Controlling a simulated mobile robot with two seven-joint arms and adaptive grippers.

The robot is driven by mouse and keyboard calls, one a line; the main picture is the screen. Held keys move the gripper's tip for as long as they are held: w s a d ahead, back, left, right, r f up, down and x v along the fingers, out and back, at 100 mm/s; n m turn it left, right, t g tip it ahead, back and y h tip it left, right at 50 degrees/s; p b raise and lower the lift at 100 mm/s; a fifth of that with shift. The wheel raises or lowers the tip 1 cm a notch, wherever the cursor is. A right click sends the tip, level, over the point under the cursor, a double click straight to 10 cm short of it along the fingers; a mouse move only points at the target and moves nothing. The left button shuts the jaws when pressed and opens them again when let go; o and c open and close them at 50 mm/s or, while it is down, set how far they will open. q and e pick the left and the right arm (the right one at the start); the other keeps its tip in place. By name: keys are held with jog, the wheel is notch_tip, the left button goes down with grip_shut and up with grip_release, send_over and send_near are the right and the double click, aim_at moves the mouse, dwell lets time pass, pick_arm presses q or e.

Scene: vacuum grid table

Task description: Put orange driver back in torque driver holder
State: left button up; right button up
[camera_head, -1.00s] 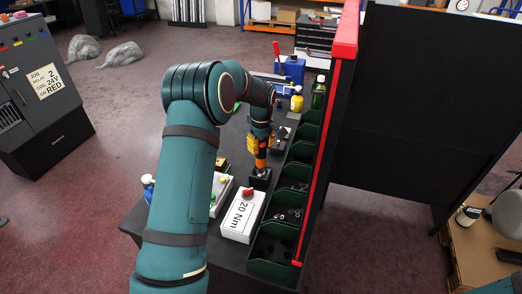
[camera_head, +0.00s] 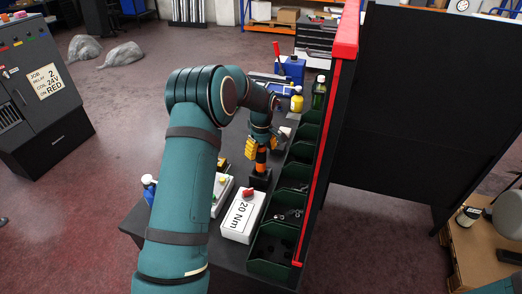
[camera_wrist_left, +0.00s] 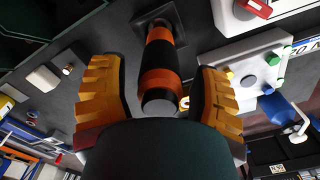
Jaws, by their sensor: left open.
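The orange driver (camera_head: 261,158), orange with black bands, stands upright in the black torque driver holder (camera_head: 260,179) on the dark table. In the left wrist view the driver (camera_wrist_left: 160,75) runs from the holder's square black base (camera_wrist_left: 157,17) toward the camera. My left gripper (camera_head: 263,146) is open, its yellow fingers on either side of the driver. In the left wrist view gaps show between the driver and both fingers of the gripper (camera_wrist_left: 158,80). My right gripper is in neither view.
A white 20 Nm box (camera_head: 241,219) with a red knob stands in front of the holder. A white button panel (camera_head: 221,198) is left of it. Green bins (camera_head: 272,265) line the right edge below a red-edged panel. Bottles (camera_head: 297,102) stand farther back.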

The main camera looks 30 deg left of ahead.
pick_arm(q)
notch_tip(320, 180, up, 12)
jog(key=shift+d+r, duration=0.1)
jog(key=shift+d, duration=0.05)
dwell(0.3)
jog(key=shift+s, duration=0.1)
dwell(0.4)
